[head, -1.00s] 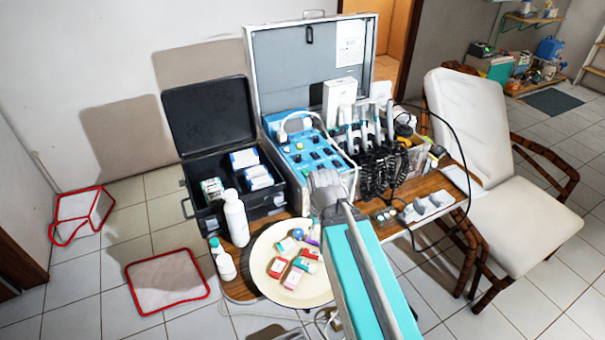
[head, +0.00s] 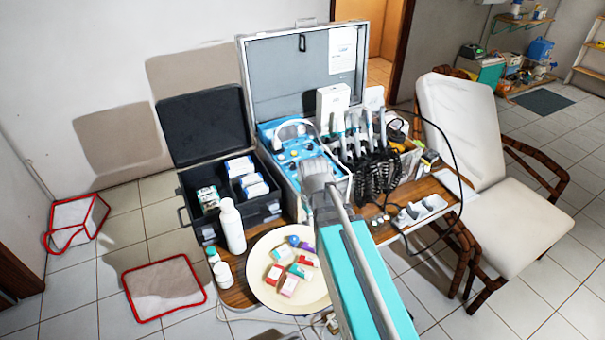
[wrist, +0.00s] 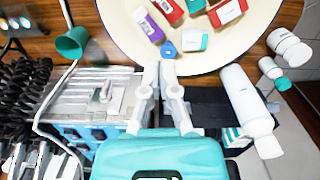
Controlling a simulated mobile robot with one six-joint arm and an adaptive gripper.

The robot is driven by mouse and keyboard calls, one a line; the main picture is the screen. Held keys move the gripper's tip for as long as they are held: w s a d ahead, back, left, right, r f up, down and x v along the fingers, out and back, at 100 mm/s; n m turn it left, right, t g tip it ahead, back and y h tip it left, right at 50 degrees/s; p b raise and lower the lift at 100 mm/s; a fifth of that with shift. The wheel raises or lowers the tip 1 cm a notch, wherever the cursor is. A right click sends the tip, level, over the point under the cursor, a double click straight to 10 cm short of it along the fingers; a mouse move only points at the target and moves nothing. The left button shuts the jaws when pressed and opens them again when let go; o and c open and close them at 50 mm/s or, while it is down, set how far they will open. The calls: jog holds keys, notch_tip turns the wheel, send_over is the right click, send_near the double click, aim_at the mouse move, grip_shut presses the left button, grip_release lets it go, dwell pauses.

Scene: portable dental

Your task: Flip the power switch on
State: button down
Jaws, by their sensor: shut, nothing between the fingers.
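A pale plate with a small raised lever, which looks like the power switch (wrist: 106,97), is on the metal side of the dental unit in the wrist view. Whether it is on or off is too small to tell. My gripper (wrist: 160,72) is shut and empty, to the right of the switch in that view and apart from it. The fingertips point toward the rim of the round tray. In the head view, the dental unit (head: 292,150) stands open with a blue panel; my arm covers part of its front, and the fingers cannot be made out.
A cream round tray (head: 312,298) holds several small boxes. White bottles (head: 232,226) stand left of it. A black open case (head: 205,128) is left of the unit. Hanging handpieces with coiled black hoses (head: 378,172) and a white power strip (head: 420,208) are at the right.

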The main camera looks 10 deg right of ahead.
jog(key=w+r+n+p, duration=0.6)
jog(key=w+n, duration=0.2)
jog(key=w, duration=0.2)
jog(key=w+d+r+n+p, duration=0.1)
jog(key=w+r+n+p, duration=0.5)
jog(key=w+n, duration=0.3)
jog(key=shift+w+d+r+g, duration=0.3)
jog(key=shift+w+r, duration=0.1)
jog(key=shift+w, duration=0.85)
jog(key=shift+f, duration=0.25)
jog(key=f+b, duration=0.9)
jog(key=s+f+b, duration=0.1)
jog(key=f+b, duration=0.3)
jog(key=b, duration=0.1)
jog(key=shift+d+f, duration=0.15)
jog(key=shift+f, duration=0.1)
